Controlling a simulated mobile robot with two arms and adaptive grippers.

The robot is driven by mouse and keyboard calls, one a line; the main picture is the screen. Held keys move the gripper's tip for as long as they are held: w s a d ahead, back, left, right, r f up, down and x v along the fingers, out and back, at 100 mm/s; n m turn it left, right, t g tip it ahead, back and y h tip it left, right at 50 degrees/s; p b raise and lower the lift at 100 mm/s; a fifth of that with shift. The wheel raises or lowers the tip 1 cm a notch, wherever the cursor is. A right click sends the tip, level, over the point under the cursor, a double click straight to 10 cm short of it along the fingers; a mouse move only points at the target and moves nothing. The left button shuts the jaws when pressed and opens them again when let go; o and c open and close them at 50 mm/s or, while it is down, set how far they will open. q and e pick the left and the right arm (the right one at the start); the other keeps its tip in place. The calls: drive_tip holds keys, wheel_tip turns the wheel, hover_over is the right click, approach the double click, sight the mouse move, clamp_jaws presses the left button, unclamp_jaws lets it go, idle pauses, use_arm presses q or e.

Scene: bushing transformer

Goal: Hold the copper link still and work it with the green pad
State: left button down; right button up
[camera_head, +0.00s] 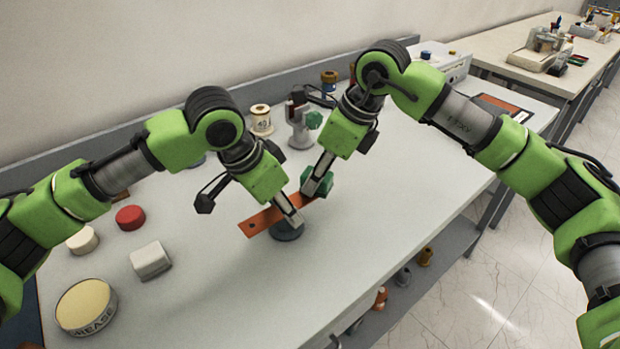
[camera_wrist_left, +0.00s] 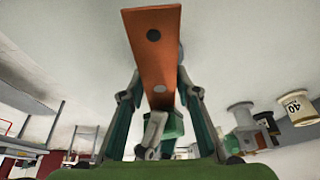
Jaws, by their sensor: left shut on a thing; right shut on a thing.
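The copper link (camera_head: 261,221) is a flat orange-brown bar with a dark hole near its free end, near the middle of the table. It also shows in the left wrist view (camera_wrist_left: 157,50), running between the fingers. My left gripper (camera_head: 292,217) is shut on the link. My right gripper (camera_head: 318,184) is shut on the green pad (camera_head: 322,178), at the link's far right end. The pad also shows behind the link in the left wrist view (camera_wrist_left: 172,125); whether it touches the link I cannot tell.
A grease tin (camera_head: 87,306), a white block (camera_head: 150,261), a red round lid (camera_head: 130,217) and a cream round piece (camera_head: 82,240) lie at the left. The table's right front is clear.

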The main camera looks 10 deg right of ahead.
drive_tip(key=shift+w+d, duration=0.45)
drive_tip(key=shift+d, duration=0.3)
drive_tip(key=shift+r, duration=0.1)
drive_tip(key=shift+a+r, duration=0.1)
drive_tip(key=shift+r, duration=2.9)
drive_tip(key=shift+r, duration=1.5)
drive_tip(key=shift+f, duration=0.15)
drive_tip(key=shift+f, duration=3.45)
